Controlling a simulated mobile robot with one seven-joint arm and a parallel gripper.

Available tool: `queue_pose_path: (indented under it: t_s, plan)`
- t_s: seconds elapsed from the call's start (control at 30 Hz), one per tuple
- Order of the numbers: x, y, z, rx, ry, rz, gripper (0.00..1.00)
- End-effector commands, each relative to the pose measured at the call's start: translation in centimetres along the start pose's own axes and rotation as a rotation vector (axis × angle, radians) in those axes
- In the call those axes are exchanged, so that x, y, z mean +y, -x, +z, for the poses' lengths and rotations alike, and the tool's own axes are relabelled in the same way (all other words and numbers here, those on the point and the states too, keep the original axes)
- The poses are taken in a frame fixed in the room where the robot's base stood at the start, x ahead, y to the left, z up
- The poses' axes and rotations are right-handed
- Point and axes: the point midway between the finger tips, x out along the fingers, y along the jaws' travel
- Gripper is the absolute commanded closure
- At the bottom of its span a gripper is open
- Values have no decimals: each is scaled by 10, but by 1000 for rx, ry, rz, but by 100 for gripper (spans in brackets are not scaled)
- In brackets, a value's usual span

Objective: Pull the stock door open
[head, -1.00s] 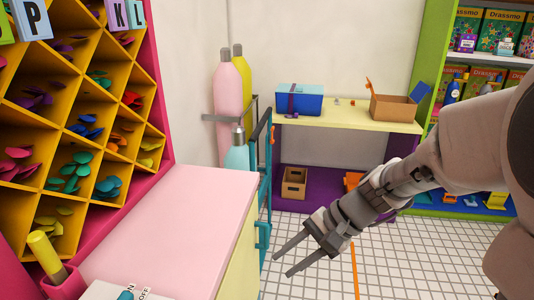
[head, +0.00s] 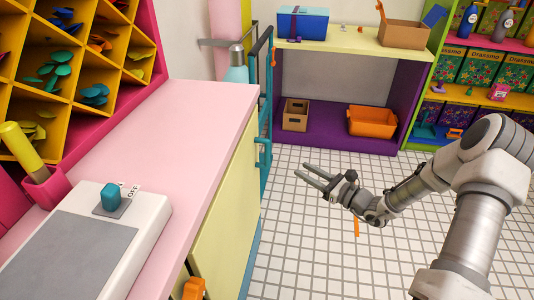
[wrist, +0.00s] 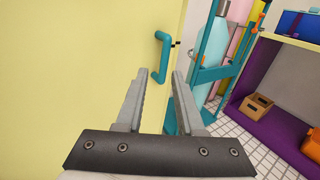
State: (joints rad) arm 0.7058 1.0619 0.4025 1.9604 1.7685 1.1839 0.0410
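A pale yellow panel with a teal handle, which looks like the stock door (wrist: 75,60), fills the left of the wrist view. In the head view the yellow front (head: 225,215) lies under the pink counter, seen at a steep angle. The teal bent handle (wrist: 163,55) shows just beyond my fingertips in the wrist view, and by the counter's far end in the head view (head: 263,155). The panel looks closed. My gripper (head: 303,169) is open and empty, over the tiled floor to the right of the handle and apart from it. It also shows in the wrist view (wrist: 160,74).
A teal rack (wrist: 196,85) with a teal bottle stands close beyond the handle. An orange knob (head: 194,289) sticks out at the near yellow front. A purple shelf unit (head: 345,138) holds an orange bin and a brown box.

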Motion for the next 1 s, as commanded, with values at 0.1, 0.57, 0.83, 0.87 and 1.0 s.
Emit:
queue_pose_path:
  t_s: [0.1,0.57,0.83,0.87,1.0]
  plan:
    - [-7,1,-10,-12,-32,-37,63]
    - [-10,-72,-12,-15,-34,-38,63]
    - [-12,-130,-11,-14,-33,-38,63]
    - [-13,-136,-11,-14,-33,-38,63]
    - [-14,-157,-10,-14,-34,-38,63]
